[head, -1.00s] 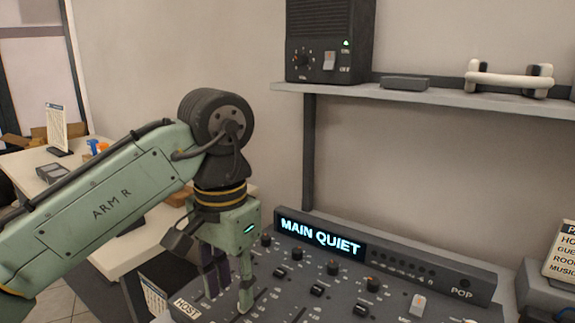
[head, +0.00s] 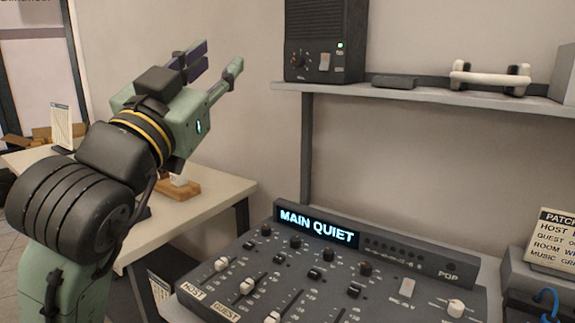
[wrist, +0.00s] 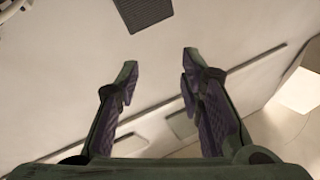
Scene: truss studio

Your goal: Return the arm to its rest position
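My gripper (head: 216,58) is raised at the left in the head view, its fingers pointing up and to the right in front of the bare wall. My forearm is folded upright below it. In the wrist view my gripper (wrist: 158,62) has its two purple-padded fingers spread apart with nothing between them. The gripper is well above and clear of the mixing console (head: 330,285), touching nothing.
The console's display (head: 317,226) reads "MAIN QUIET". Behind it, a wall shelf (head: 440,95) holds a black speaker box (head: 326,38) and a white-handled item (head: 490,78). A side table (head: 205,205) stands behind my arm. A patch card (head: 552,240) stands at right.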

